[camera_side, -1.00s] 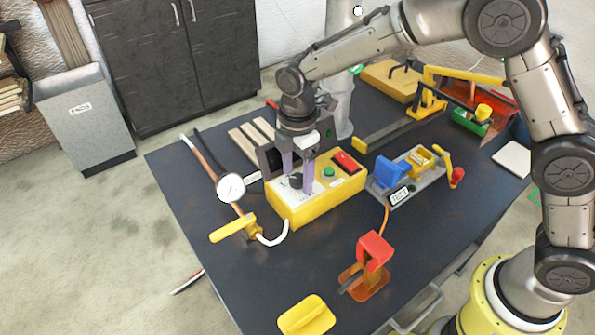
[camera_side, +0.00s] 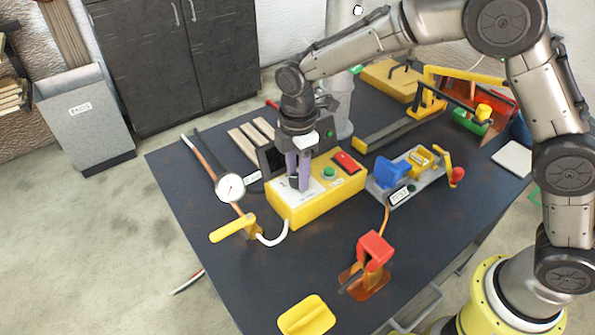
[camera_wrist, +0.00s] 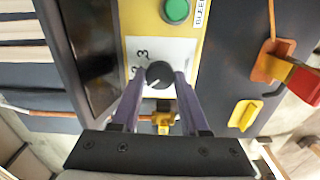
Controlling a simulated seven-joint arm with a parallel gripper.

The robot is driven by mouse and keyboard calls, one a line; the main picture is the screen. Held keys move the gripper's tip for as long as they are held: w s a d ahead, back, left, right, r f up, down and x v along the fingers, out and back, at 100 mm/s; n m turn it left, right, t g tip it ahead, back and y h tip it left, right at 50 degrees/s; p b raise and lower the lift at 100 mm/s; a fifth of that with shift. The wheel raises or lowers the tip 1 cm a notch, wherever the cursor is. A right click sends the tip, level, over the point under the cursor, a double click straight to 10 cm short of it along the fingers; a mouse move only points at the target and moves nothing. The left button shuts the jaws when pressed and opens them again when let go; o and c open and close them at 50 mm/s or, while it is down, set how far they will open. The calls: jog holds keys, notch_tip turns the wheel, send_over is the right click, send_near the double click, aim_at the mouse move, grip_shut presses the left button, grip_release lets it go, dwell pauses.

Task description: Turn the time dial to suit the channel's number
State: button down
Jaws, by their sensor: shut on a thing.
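The time dial is a dark round knob (camera_wrist: 159,74) on the white panel of a yellow box; in the wrist view the figures 2 and 3 show beside it. My gripper (camera_wrist: 158,84) has its two purple fingers closed on the dial from both sides. In the side view my gripper (camera_side: 299,184) points down onto the left part of the yellow box (camera_side: 318,208), and its fingers mostly hide the dial. A green button (camera_side: 329,173) and a red switch (camera_side: 345,161) sit on the same box. I cannot read a channel number.
A round gauge (camera_side: 230,187) and a yellow-handled valve (camera_side: 233,229) stand left of the box. A grey fixture with a blue block (camera_side: 392,172) is at its right. A red-topped clamp (camera_side: 375,250) stands in front.

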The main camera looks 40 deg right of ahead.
aim_at(297, 178)
jog(key=m, duration=0.3)
jog(key=shift+r+m, duration=0.1)
jog(key=shift+m, duration=0.3)
jog(key=m, duration=0.4)
jog(key=shift+m, duration=0.3)
jog(key=m, duration=0.4)
jog(key=shift+m, duration=2.4)
jog(key=shift+c, duration=2.1)
grip_release()
notch_tip(297, 178, up, 14)
